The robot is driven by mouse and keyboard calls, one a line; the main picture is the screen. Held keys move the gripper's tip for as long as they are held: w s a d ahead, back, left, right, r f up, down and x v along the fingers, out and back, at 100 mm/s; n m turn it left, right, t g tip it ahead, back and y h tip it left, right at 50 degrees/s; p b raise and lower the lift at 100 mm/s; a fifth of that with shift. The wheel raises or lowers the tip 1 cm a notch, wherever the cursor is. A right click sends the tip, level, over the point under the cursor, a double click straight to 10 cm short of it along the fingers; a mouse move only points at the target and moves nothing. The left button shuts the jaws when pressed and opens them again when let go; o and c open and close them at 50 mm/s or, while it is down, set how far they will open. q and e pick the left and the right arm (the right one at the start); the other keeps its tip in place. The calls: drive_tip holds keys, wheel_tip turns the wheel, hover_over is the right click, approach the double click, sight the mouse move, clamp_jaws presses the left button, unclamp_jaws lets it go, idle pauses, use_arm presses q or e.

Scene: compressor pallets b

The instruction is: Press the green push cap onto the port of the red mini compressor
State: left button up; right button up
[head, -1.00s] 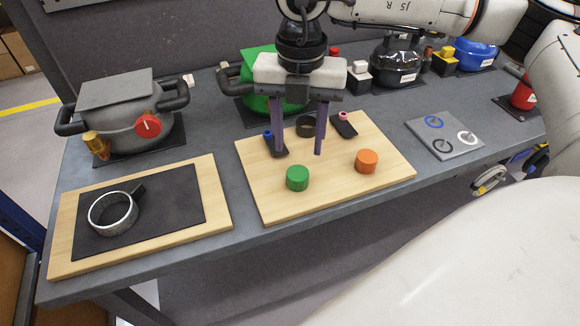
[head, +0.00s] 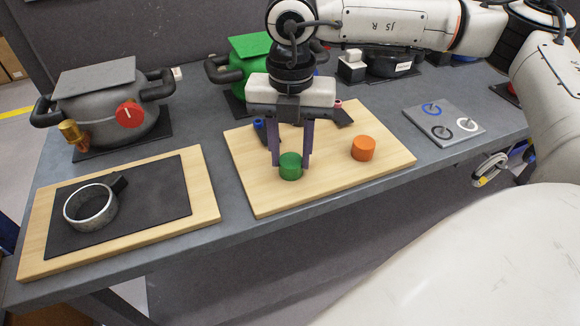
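The green push cap (head: 290,168) stands upright on the wooden board (head: 260,200), near its front edge. My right gripper (head: 292,163) points down over the board, with one purple finger at each side of the cap. The fingers appear to touch the cap's sides. The red mini compressor (head: 513,89) is at the far right of the bench. My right arm hides most of it, and its port cannot be seen. My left gripper is not in view.
An orange cap (head: 363,148) stands on the board, right of the green one. Small dark parts lie behind the gripper. A grey plate with rings (head: 443,122) lies to the right. A grey compressor (head: 108,105) and a board with a metal ring (head: 91,206) are at left.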

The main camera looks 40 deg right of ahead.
sight(291, 160)
drive_tip(key=c, duration=0.3)
drive_tip(key=shift+c, duration=0.5)
drive_tip(key=shift+r, duration=0.1)
drive_tip(key=shift+r+p, duration=1.5)
drive_tip(key=shift+r, duration=0.95)
